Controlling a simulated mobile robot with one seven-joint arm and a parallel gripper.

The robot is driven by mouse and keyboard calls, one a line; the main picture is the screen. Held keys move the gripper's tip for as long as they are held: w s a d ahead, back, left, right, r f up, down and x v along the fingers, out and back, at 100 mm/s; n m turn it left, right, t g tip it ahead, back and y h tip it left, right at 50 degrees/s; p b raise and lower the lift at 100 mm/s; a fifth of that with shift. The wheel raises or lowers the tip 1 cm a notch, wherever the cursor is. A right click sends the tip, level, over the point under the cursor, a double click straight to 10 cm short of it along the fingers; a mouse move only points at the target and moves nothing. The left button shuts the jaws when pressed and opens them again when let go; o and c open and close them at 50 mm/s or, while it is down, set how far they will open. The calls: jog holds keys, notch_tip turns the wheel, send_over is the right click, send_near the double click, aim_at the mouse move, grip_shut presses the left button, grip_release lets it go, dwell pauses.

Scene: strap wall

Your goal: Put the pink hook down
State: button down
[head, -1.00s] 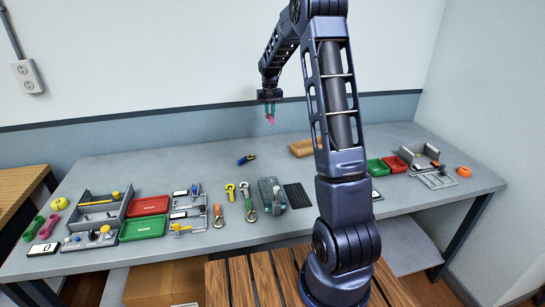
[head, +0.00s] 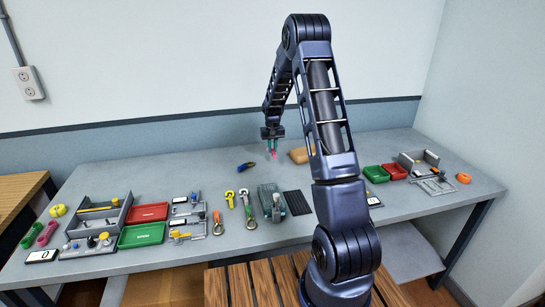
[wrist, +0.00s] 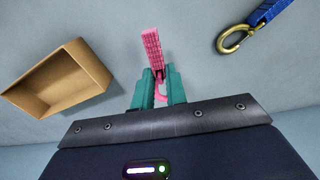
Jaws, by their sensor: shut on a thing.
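The pink hook (wrist: 153,52) is between the teal fingers of my gripper (wrist: 160,92) in the wrist view. Its ridged pink strap end points away from the gripper, and a curved pink part shows between the fingers. In the head view my gripper (head: 272,143) points down over the back middle of the grey table (head: 330,215), with the pink hook (head: 273,155) below the fingertips. I cannot tell whether the hook touches the table. The gripper is shut on it.
A tan open box (wrist: 58,80) lies left of the hook in the wrist view. A blue strap with a brass hook (wrist: 240,36) lies to the right. Red (head: 146,212) and green trays (head: 142,235) and several tools stand nearer the table's front. Table around the hook is clear.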

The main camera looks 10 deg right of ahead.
jog(key=shift+f, duration=2.3)
jog(key=shift+f, duration=0.1)
jog(key=c, duration=1.4)
grip_release()
